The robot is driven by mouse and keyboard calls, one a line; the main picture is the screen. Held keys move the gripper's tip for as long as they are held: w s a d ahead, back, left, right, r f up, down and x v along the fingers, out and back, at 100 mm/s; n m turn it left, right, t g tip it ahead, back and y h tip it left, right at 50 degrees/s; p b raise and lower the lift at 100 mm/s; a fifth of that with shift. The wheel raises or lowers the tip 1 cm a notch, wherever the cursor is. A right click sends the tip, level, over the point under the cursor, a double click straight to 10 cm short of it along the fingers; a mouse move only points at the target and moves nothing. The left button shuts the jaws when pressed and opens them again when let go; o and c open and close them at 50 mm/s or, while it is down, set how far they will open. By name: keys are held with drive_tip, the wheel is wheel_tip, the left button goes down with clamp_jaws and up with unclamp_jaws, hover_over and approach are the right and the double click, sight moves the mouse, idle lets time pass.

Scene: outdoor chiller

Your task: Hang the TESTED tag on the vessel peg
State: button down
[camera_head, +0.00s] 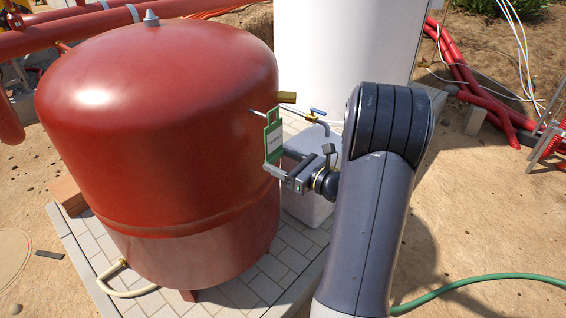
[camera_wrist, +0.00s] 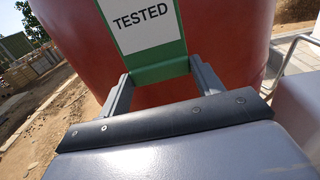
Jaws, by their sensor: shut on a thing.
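The TESTED tag (camera_head: 273,139) is green with a white label and hangs upright in front of the red vessel (camera_head: 150,110). My gripper (camera_head: 276,168) is shut on the tag's lower end. In the wrist view the tag (camera_wrist: 145,22) stands between my two fingers (camera_wrist: 160,80), and its word TESTED reads clearly. The tag's top loop is near a thin grey peg (camera_head: 257,113) that sticks out of the vessel's right side. I cannot tell whether the loop is around the peg or only beside it.
Red pipes (camera_head: 480,90) run along the right.

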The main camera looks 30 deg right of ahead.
drive_tip(key=shift+x, duration=2.15)
drive_tip(key=shift+f+b, duration=0.15)
drive_tip(key=shift+b, duration=0.3)
drive_tip(key=shift+f+b, duration=0.45)
drive_tip(key=shift+f, duration=0.05)
drive_tip(key=shift+c, duration=1.3)
unclamp_jaws()
drive_tip(key=shift+o, duration=0.5)
drive_tip(key=shift+o, duration=0.8)
drive_tip(key=shift+f, duration=0.1)
